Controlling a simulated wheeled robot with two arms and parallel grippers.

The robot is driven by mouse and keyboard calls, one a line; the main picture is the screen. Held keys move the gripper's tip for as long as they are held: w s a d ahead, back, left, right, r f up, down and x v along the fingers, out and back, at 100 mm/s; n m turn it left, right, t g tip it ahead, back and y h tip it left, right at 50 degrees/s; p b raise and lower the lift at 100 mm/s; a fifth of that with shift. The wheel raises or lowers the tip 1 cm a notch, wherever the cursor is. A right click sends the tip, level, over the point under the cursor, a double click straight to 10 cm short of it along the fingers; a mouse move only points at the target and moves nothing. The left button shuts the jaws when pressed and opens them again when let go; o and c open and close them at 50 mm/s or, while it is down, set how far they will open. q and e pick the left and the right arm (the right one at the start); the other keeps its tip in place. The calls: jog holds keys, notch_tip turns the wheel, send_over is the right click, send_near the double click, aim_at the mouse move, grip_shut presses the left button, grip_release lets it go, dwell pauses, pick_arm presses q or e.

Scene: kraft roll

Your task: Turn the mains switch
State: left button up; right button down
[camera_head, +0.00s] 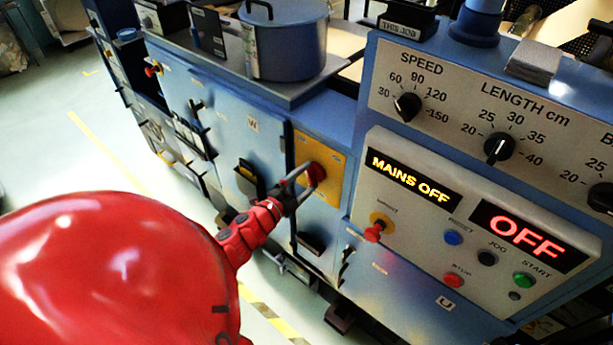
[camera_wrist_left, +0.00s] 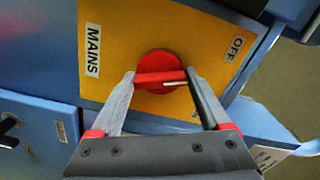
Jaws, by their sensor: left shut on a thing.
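The mains switch is a red rotary knob (camera_wrist_left: 158,64) on a yellow plate (camera_wrist_left: 110,75) marked MAINS and OFF, seen in the left wrist view. In the head view the knob (camera_head: 317,172) and yellow plate (camera_head: 330,190) are on the blue cabinet front. My left gripper (camera_wrist_left: 161,78) has its two fingers on either side of the knob's handle bar and is shut on it. It also shows in the head view (camera_head: 306,178). A white mark on the handle points towards the right of the wrist view. My right gripper is not in view.
A display (camera_head: 410,181) reads MAINS OFF and another (camera_head: 527,236) reads OFF on the control panel right of the switch. A red button (camera_head: 374,233) sticks out below. A blue pot (camera_head: 285,40) stands on top of the cabinet.

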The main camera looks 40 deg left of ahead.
pick_arm(q)
jog(key=shift+f+n+p, duration=0.15)
jog(key=shift+n+p, duration=0.65)
jog(key=shift+n, duration=1.5)
jog(key=o, duration=1.2)
jog(key=shift+s, duration=0.1)
jog(key=s, duration=0.5)
jog(key=s+a+b, duration=0.1)
jog(key=s, duration=1.1)
jog(key=shift+s+a+b, duration=0.15)
jog(key=shift+a+b, duration=0.05)
jog(key=shift+b, duration=0.1)
